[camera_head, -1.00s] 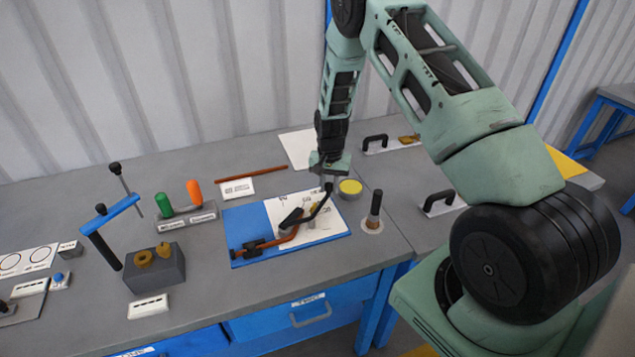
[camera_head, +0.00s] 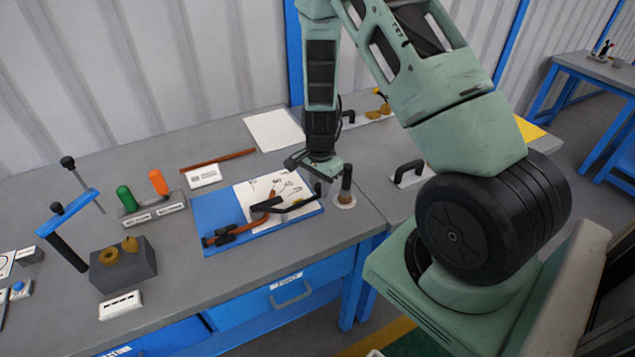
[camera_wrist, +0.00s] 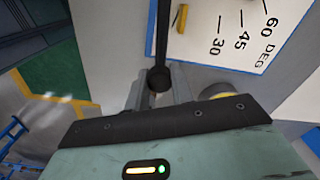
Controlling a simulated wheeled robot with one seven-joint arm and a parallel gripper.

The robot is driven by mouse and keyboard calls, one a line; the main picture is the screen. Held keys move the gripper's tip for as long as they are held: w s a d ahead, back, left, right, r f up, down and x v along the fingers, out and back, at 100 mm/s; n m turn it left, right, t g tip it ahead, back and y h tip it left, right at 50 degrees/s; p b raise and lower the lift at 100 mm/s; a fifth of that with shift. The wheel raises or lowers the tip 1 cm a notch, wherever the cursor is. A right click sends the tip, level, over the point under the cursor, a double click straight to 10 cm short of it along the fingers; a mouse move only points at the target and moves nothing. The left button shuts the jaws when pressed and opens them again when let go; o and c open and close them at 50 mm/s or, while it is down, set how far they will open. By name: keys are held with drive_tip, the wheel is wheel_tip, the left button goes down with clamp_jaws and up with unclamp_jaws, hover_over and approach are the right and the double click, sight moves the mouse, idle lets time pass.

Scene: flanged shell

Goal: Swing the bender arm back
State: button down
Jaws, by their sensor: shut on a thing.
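The bender sits on a blue-and-white board (camera_head: 207,208) on the bench. Its orange-brown body (camera_head: 228,233) is at the board's left, and its black bender arm (camera_head: 298,207) reaches right across the white part. My gripper (camera_head: 317,180) is over the board's right end, at the arm's far end. In the wrist view the arm's black rod (camera_wrist: 162,35) ends in a dark knob between the fingers of my gripper (camera_wrist: 160,90), which are shut on it. The printed angle scale (camera_wrist: 240,35) reads 30, 45, 60 DEG, right of the rod.
A dark upright post (camera_head: 346,182) stands close right of my gripper. A yellow-topped round thing (camera_wrist: 217,90) is beside the right finger. A grey block (camera_head: 123,270), a blue-barred clamp (camera_head: 68,212) and green and orange handles (camera_head: 157,182) stand left.

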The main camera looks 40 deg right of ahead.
drive_tip(key=shift+s+a, duration=0.15)
drive_tip(key=shift+s, duration=0.05)
drive_tip(key=c, duration=1.2)
unclamp_jaws()
drive_tip(key=shift+r, duration=0.15)
wheel_tip(320, 180, up, 17)
drive_tip(key=b, duration=0.1)
